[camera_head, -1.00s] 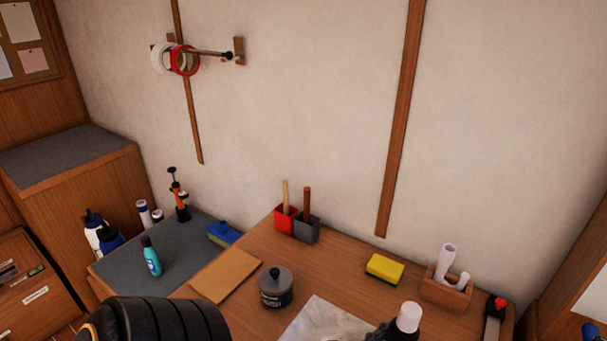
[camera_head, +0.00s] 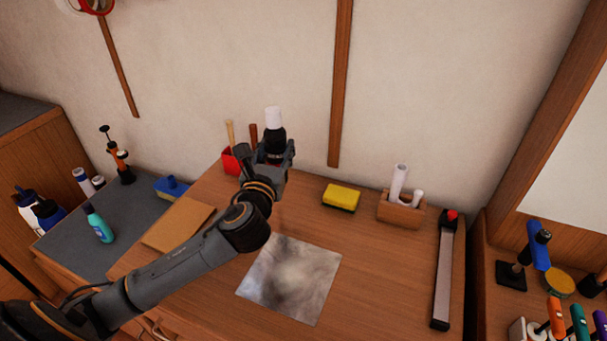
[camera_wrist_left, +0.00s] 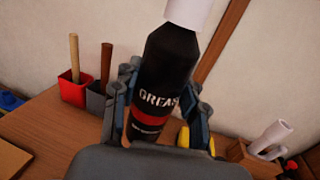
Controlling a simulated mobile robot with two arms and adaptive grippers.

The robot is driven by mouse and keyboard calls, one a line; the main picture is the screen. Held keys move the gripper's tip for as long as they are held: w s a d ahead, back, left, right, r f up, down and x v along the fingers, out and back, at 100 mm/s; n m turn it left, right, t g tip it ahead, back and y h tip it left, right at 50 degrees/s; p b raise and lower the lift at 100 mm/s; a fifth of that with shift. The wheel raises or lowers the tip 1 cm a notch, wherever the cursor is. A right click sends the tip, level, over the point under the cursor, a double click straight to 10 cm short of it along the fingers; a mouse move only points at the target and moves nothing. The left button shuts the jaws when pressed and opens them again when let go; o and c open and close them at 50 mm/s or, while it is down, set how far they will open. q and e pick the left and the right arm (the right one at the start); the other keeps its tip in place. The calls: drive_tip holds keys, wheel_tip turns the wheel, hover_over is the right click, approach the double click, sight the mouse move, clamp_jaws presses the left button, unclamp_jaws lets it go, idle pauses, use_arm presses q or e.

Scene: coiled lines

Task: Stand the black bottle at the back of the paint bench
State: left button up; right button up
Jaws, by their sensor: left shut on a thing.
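The black bottle (camera_head: 276,138) has a white cap and stands roughly upright between the fingers of my left gripper (camera_head: 266,153), over the back part of the paint bench (camera_head: 380,262). In the left wrist view the bottle (camera_wrist_left: 165,80) shows its "GREASE" lettering and a red band, with the gripper (camera_wrist_left: 160,118) shut around it from both sides. Its base is hidden by the gripper, so I cannot tell whether it touches the bench top. My right gripper is not in view.
Red and grey holders with wooden handles stand just left of the bottle; the red holder (camera_head: 236,161) shows best. A yellow sponge (camera_head: 342,197) and a wooden box with white rolls (camera_head: 401,208) sit to the right. A grey sheet (camera_head: 290,278) lies in front. The bench's right-centre is clear.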

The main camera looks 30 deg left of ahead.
use_arm(q)
drive_tip(key=shift+w+a+f+b, duration=0.2)
drive_tip(key=shift+w+f+b, duration=0.2)
drive_tip(key=shift+w+f, duration=2.4)
drive_tip(key=shift+w+a+f+b, duration=0.2)
drive_tip(key=shift+w+f+b, duration=0.15)
drive_tip(key=shift+w+f, duration=2.4)
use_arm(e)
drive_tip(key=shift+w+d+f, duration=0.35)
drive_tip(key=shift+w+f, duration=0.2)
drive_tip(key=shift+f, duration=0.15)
use_arm(q)
drive_tip(key=shift+s+f, duration=0.25)
drive_tip(key=shift+f, duration=0.05)
drive_tip(key=o, duration=1.3)
drive_tip(key=shift+o, duration=0.2)
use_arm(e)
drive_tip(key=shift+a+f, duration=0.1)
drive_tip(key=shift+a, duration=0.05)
